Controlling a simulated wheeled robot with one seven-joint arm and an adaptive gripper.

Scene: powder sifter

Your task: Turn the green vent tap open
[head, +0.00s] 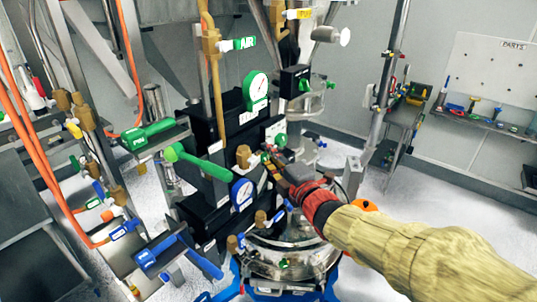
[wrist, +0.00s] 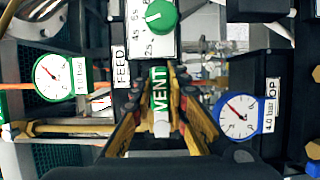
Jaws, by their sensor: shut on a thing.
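The green vent tap (wrist: 159,90), its handle lettered VENT in white, shows upright in the middle of the wrist view. My gripper (wrist: 163,100) has its yellow fingers on either side of the handle and is shut on it. In the head view my gripper (head: 270,163) reaches in from the right to the front of the dark panel. It hides most of the tap there, and the tap's valve body is hard to make out.
A green-rimmed gauge (wrist: 55,76) and a blue-rimmed gauge (wrist: 238,115) flank the tap. A dial with a green knob (wrist: 159,15) sits beyond it. Open floor lies right.

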